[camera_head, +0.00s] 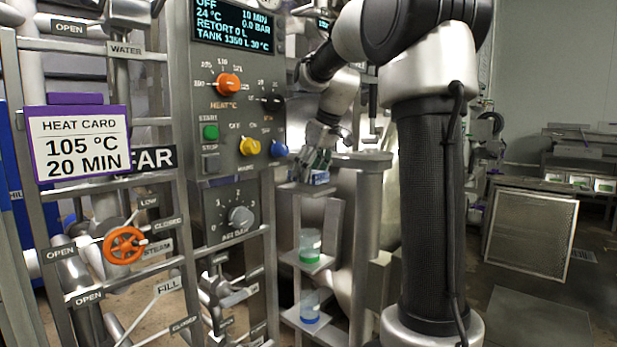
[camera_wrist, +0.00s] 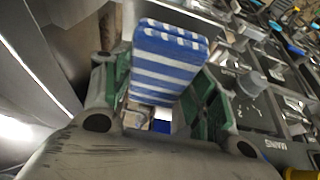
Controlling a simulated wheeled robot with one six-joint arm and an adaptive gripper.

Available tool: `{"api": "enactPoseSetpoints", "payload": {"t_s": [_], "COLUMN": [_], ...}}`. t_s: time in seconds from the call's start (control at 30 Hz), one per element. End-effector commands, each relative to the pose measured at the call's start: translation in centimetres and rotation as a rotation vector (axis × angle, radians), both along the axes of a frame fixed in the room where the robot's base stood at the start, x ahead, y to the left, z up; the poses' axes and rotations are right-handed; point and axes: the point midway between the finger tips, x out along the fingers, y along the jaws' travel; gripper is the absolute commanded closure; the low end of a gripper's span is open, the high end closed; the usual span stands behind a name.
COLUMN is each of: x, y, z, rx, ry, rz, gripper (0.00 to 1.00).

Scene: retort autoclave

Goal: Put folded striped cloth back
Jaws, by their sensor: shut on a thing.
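The folded striped cloth (camera_wrist: 168,62) is blue and white and sits between the green-padded fingers of my gripper (camera_wrist: 162,92) in the wrist view. My gripper is shut on it. In the head view my gripper (camera_head: 317,160) is small, beside the control panel, with a blue and white bit of the cloth (camera_head: 320,177) showing below its fingers. The cloth is just above or on the small top shelf (camera_head: 297,188) of a narrow metal stand; I cannot tell whether they touch.
Lower shelves of the stand hold a green-based jar (camera_head: 310,246) and a blue-based jar (camera_head: 310,306). The control panel (camera_head: 235,160) with knobs is close on the left. A pipe rail with an orange valve wheel (camera_head: 124,245) and a heat card (camera_head: 80,143) stands further left.

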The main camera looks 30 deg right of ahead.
Motion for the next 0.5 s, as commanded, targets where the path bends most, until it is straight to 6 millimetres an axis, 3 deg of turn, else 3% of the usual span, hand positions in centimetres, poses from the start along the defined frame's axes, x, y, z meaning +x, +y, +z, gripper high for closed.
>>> {"api": "enactPoseSetpoints", "payload": {"t_s": [0.1,0.33,0.37,0.47,0.5], "x": [0.0,-0.1,-0.1,-0.1,-0.1], "y": [-0.8,-1.0,-1.0,-1.0,-1.0], "z": [-1.5,-1.9,-1.9,-1.9,-1.9], "rx": [0.001,0.000,0.000,0.000,0.000], "ry": [0.004,0.002,0.002,0.002,0.002], "rz": [-0.002,0.000,0.000,0.000,0.000], "gripper": [0.77,0.77,0.39,0.21,0.21]}}
